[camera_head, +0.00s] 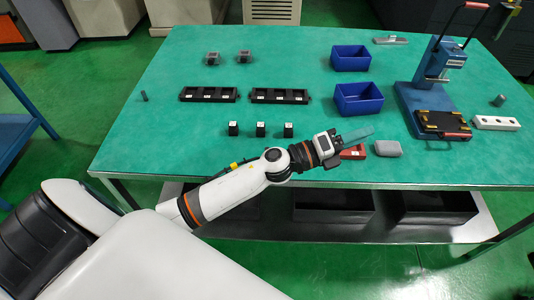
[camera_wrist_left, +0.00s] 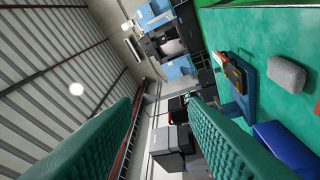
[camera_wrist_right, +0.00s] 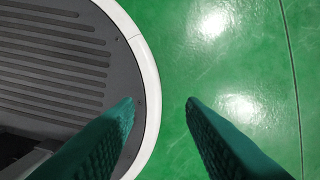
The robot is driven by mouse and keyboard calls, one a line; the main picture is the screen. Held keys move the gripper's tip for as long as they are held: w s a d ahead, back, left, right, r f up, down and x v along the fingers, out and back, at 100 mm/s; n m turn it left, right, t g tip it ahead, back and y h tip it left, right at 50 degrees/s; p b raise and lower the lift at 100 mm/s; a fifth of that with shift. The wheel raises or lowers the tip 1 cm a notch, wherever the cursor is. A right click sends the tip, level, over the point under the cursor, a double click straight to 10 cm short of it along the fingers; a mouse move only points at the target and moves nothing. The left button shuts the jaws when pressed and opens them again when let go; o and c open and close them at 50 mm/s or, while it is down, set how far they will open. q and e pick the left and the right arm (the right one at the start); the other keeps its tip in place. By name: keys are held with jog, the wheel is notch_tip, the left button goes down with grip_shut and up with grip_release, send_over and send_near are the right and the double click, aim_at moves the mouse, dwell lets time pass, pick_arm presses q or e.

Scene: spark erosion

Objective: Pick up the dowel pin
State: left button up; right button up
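A small dark grey upright cylinder (camera_head: 144,96), which looks like the dowel pin, stands near the left edge of the green table (camera_head: 150,140) in the head view.
Two blue bins (camera_head: 350,58) (camera_head: 358,98) stand mid-table. Black trays (camera_head: 209,95) (camera_head: 280,96) and several small black blocks (camera_head: 261,130) lie left of them. A blue press (camera_head: 436,62) stands right. A grey block (camera_head: 388,148) and red part (camera_head: 353,152) lie beside my left gripper.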

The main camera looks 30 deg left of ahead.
pick_arm(q)
jog(key=d+m+g+h, duration=0.3)
jog(key=m+g, duration=0.2)
jog(key=m, duration=0.3)
jog(key=m+g+y, duration=1)
jog(key=m+y, duration=0.5)
jog(key=y, duration=0.1)
send_over(267, 148)
jog(key=f, duration=1.2)
jog(key=shift+w+d+f, duration=0.1)
jog(key=shift+d, duration=0.3)
jog(key=f, duration=0.1)
jog(key=f+p, duration=0.1)
jog(key=f, duration=0.1)
jog(key=f+p, duration=0.1)
jog(key=shift+s+a+f, duration=0.2)
jog(key=shift+a+f, duration=0.1)
jog(key=shift+f, duration=0.5)
pick_arm(e)
jog(key=shift+s+a+r, duration=0.1)
jog(key=shift+a+r, duration=0.05)
jog(key=shift+r, duration=0.3)
jog(key=shift+s+a+r, duration=0.1)
jog(key=shift+r, duration=0.3)
